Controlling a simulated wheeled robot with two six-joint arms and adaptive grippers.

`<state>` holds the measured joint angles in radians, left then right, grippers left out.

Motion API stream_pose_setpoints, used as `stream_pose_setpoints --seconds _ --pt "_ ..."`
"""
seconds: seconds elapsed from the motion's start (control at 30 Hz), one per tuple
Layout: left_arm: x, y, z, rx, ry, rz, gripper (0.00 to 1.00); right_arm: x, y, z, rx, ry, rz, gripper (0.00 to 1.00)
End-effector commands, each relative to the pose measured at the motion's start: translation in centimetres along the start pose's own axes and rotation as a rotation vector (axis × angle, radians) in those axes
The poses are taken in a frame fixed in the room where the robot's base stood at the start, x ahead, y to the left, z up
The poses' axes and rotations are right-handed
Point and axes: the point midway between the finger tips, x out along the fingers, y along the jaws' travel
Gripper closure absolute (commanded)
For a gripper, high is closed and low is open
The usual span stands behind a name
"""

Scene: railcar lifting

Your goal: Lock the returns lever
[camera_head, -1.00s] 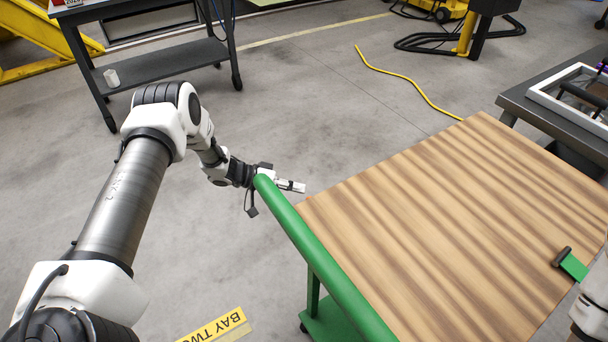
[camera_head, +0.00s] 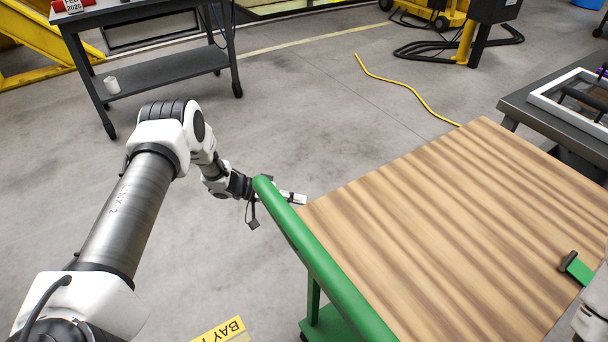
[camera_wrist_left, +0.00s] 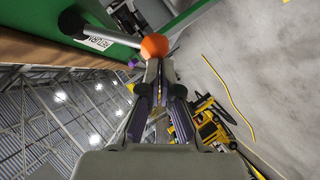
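The returns lever shows in the left wrist view as a pale rod (camera_wrist_left: 105,32) running from a black pivot (camera_wrist_left: 72,22) to an orange ball knob (camera_wrist_left: 154,46). It is mounted at a green panel beside a small printed label (camera_wrist_left: 97,43). My left gripper (camera_wrist_left: 159,68) has its fingertips close together right at the knob; whether they touch or grip it is unclear. In the head view my left gripper (camera_head: 294,198) is just beyond the cart's green rail (camera_head: 315,255), which partly hides it. The lever is hidden there. My right gripper is not in view.
The cart's striped wooden top (camera_head: 440,230) is bare, with a green bracket (camera_head: 578,269) at its right. A dark bench (camera_head: 545,110) stands at the right and a dark shelf table (camera_head: 165,70) at the back left. A yellow cable (camera_head: 405,88) lies on the open floor.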

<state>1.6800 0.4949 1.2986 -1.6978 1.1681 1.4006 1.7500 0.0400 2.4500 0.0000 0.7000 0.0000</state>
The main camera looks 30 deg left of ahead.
Motion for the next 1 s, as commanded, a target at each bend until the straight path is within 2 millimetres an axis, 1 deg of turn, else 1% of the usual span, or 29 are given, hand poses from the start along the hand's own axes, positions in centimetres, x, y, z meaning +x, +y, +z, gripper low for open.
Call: stream_pose_setpoints --seconds 0.07,0.17,0.27,0.5,0.63,0.7,0.8,1.0 --pt "-0.2 -0.1 0.1 -0.002 -0.002 -0.001 1.00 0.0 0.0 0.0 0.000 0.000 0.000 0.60" --pt "-1.2 -0.1 0.1 -0.002 0.000 -0.001 1.00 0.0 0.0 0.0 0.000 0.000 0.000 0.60" --pt "-3.0 -0.1 0.0 -0.001 0.003 -0.001 1.00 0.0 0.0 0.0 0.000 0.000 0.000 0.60" --pt "-8.8 0.0 -0.1 -0.001 0.005 -0.001 1.00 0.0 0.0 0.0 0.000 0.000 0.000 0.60" --pt "-10.9 0.0 0.0 0.000 0.004 0.000 1.00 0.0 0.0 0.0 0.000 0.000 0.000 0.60" --pt "-11.6 0.0 0.0 0.000 0.002 0.000 1.00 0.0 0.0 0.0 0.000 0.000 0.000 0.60" --pt "-12.1 0.0 0.0 0.000 0.001 0.000 1.00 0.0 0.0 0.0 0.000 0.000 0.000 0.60" --pt "-12.1 0.0 0.0 0.000 0.000 0.000 1.00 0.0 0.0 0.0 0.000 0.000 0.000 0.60"
